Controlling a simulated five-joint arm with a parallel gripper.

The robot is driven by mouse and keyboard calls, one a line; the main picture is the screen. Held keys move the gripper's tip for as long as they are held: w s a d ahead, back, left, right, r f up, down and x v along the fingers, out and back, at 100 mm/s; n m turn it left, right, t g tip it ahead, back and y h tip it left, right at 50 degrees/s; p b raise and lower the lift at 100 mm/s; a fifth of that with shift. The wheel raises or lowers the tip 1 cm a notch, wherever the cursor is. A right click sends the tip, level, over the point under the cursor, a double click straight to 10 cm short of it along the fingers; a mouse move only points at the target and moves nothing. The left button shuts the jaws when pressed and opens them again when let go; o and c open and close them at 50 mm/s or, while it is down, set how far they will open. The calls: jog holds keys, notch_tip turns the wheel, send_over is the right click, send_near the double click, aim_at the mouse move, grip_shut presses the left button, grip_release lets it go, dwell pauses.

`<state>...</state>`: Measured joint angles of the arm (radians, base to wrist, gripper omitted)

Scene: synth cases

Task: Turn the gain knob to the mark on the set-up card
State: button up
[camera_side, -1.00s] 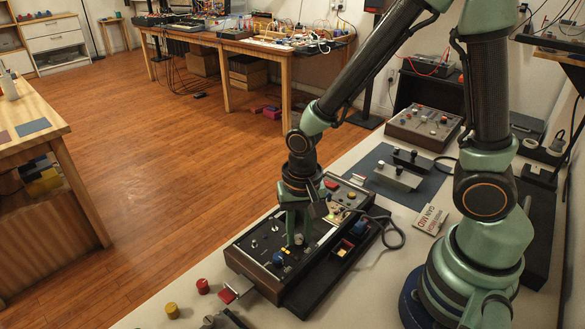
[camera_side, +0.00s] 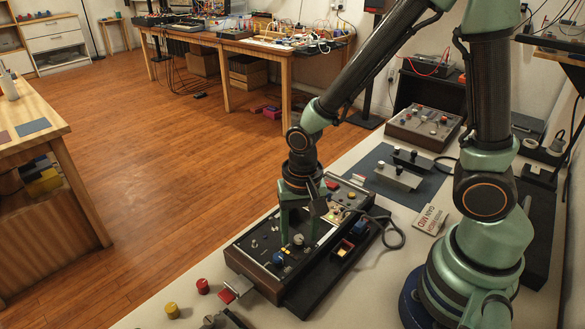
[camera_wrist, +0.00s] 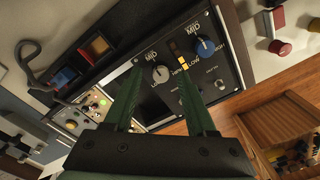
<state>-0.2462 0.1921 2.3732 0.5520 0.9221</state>
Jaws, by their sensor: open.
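The panel (camera_side: 257,257) is black with a wooden rim. A grey knob (camera_wrist: 161,73) stands on it, with MID printed above and LOW below. In the side view the grey knob (camera_side: 298,240) sits between the fingers of my gripper (camera_side: 297,243). My gripper (camera_wrist: 160,68) is open, with a gap on each side of the knob in the wrist view. Its pointer direction is too small to tell. A blue knob (camera_wrist: 206,47) with its own MID label is to its right. The set-up card (camera_side: 432,220) stands right of the panel and reads GAIN MID.
A dark tray (camera_side: 343,250) with small blocks adjoins the panel's right side. Red (camera_side: 203,286) and yellow (camera_side: 172,310) knobs stand on the bench in front. Another control box (camera_side: 424,127) is farther back.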

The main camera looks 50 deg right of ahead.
aim_at(301, 237)
notch_tip(301, 237, up, 12)
jog(key=shift+f, duration=0.15)
dwell(0.3)
jog(key=shift+s+d, duration=0.1)
jog(key=d+r+n+t, duration=0.5)
jog(key=d+r+n, duration=0.2)
jog(key=shift+s+r+n, duration=0.25)
jog(key=shift+s+n, duration=0.05)
jog(key=shift+n, duration=0.1)
